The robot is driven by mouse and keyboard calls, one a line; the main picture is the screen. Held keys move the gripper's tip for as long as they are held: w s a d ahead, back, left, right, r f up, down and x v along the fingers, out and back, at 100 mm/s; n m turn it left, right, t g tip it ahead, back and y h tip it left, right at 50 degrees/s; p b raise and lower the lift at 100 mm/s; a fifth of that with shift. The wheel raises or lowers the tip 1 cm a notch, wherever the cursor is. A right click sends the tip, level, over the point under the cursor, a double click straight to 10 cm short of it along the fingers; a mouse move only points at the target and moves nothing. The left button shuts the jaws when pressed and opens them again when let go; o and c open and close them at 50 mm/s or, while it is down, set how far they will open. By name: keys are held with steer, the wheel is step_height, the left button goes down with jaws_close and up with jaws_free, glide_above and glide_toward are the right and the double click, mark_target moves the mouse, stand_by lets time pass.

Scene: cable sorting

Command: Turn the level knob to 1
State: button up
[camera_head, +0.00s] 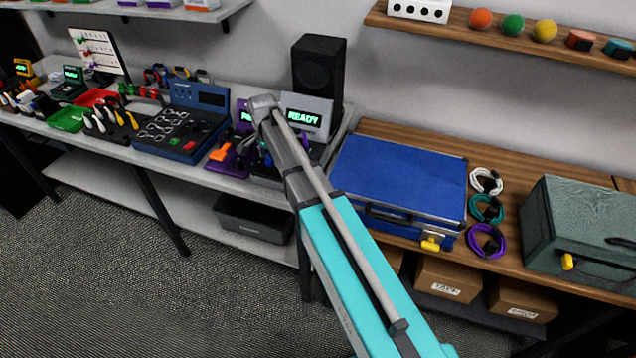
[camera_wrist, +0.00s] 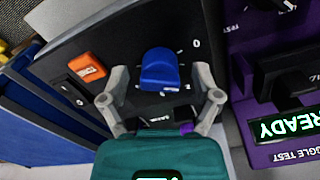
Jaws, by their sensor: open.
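The blue level knob (camera_wrist: 160,72) stands on a dark panel (camera_wrist: 115,45) in the middle of the wrist view. A white 0 mark (camera_wrist: 197,44) is printed to its upper right, with small tick marks around the knob. A 1 mark is not readable. Which mark the knob points at is unclear. My gripper (camera_wrist: 162,80) is open, with one grey finger on each side of the knob and gaps between. In the head view my arm reaches to the devices on the grey bench (camera_head: 220,184), and its end hides most of the knob's panel.
An orange switch (camera_wrist: 87,67) and a black rocker (camera_wrist: 75,92) sit left of the knob. A purple panel with a READY screen (camera_wrist: 288,125) is close on the right. In the head view a black speaker (camera_head: 318,70) stands behind and a blue case (camera_head: 400,180) lies right.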

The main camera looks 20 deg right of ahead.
mark_target(269, 155)
steer(key=n, duration=0.3)
steer(key=shift+n, duration=0.4)
step_height(269, 155, up, 14)
steer(key=p, duration=1.4)
steer(key=s+d+f+n+b, duration=0.2)
steer(key=s+d+n, duration=0.1)
steer(key=s, duration=0.9)
steer(key=s+d+f+n+b, duration=0.2)
steer(key=s+d+n, duration=0.2)
steer(key=s, duration=0.7)
steer(key=shift+s+d+f, duration=0.15)
steer(key=shift+s+d, duration=0.2)
steer(key=shift+d, duration=0.7)
